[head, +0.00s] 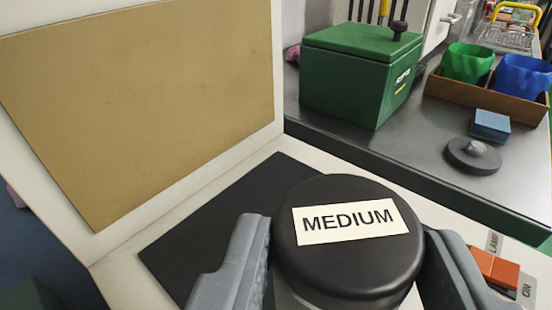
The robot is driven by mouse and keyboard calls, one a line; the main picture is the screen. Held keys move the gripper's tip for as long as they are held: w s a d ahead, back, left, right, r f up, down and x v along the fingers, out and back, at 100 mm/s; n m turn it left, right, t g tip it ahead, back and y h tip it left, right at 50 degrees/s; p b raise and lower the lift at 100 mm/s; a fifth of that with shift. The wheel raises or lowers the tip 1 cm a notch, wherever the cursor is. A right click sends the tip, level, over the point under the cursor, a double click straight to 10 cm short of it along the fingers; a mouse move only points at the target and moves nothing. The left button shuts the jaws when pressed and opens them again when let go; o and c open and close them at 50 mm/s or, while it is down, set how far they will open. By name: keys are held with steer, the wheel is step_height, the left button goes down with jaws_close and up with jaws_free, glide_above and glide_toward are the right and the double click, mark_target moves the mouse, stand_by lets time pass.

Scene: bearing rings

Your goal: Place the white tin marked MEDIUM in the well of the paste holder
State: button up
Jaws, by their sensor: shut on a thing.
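A round tin (346,266) with a black lid bears a white label reading MEDIUM. My gripper (345,270) is shut on it, with one grey finger on each side. The tin is at the bottom centre of the head view, and its lower part is cut off by the picture's edge. Below and behind it is a black mat or panel (215,225) on a white surface. I cannot tell whether the tin touches anything below. I cannot make out a paste holder or its well.
A tan board (140,95) in a white frame stands at the left. An orange switch (495,268) is at the lower right. On the grey bench are a green box (350,80), a tray (450,90) with green and blue cups, a blue block (490,125) and a grey knobbed disc (472,157).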

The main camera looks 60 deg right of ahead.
mark_target(284, 218)
steer(key=shift+w+d+f+b, duration=0.85)
steer(key=shift+w+d+f, duration=0.3)
steer(key=shift+d, duration=0.15)
steer(key=shift+w+d+f+b, duration=0.8)
steer(key=shift+w+d+f, duration=0.25)
steer(key=shift+d, duration=0.2)
steer(key=shift+r, duration=0.15)
steer(key=o, duration=1.1)
steer(key=shift+s+a+r, duration=0.1)
steer(key=shift+a, duration=0.3)
steer(key=p+v, duration=0.4)
steer(key=v, duration=0.7)
steer(key=shift+s+r, duration=0.1)
